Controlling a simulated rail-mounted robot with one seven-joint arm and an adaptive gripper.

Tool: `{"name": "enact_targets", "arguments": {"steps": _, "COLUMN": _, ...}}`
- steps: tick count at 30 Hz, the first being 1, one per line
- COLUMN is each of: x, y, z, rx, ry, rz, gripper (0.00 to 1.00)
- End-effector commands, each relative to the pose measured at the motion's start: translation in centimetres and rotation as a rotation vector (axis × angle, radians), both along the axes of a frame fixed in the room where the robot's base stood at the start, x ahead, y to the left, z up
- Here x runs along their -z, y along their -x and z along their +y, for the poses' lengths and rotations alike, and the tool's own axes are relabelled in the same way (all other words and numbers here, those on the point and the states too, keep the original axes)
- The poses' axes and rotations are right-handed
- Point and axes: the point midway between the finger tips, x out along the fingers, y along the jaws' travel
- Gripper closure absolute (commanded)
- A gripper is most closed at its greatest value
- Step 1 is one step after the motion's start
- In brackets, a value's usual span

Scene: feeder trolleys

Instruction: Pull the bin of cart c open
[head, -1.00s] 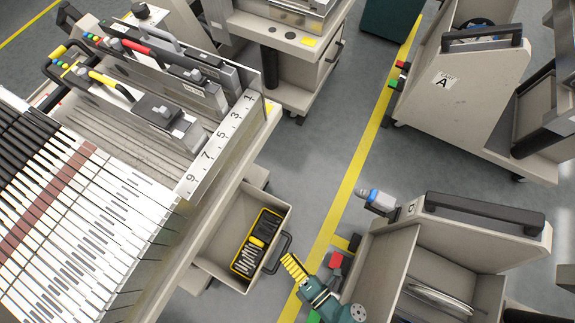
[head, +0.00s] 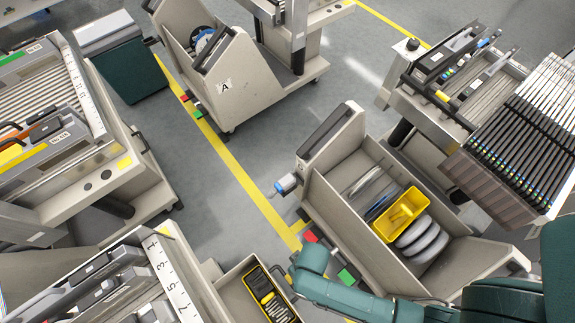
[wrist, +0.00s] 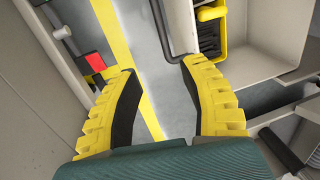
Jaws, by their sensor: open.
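An open-topped grey bin (head: 234,297) sticks out from a cart at the bottom of the head view, with a yellow-and-black tool case (head: 268,296) in it. No letter C is readable, so I cannot confirm which cart is c. In the wrist view the bin (wrist: 262,58) is at the upper right. Its black bar handle (wrist: 165,30) lies just ahead of my gripper (wrist: 160,70). My gripper's yellow fingers are wide apart and nothing is clamped between them. The right fingertip is close to the handle; contact is unclear. The head view does not show the fingers clearly.
A cart (head: 345,215) with a yellow tray (head: 402,213) and round reels stands close beside my arm. Cart A (head: 238,95) stands farther back. A yellow floor line (head: 240,175) runs along the clear grey aisle between the carts.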

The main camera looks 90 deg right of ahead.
Motion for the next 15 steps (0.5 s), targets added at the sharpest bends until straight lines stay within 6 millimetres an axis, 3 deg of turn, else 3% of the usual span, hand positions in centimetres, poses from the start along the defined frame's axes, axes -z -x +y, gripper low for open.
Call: {"name": "enact_targets", "arguments": {"steps": 15, "x": 11.9, "y": -1.7, "z": 1.4, "rx": 0.003, "ry": -0.002, "rz": -0.001, "gripper": 0.57}}
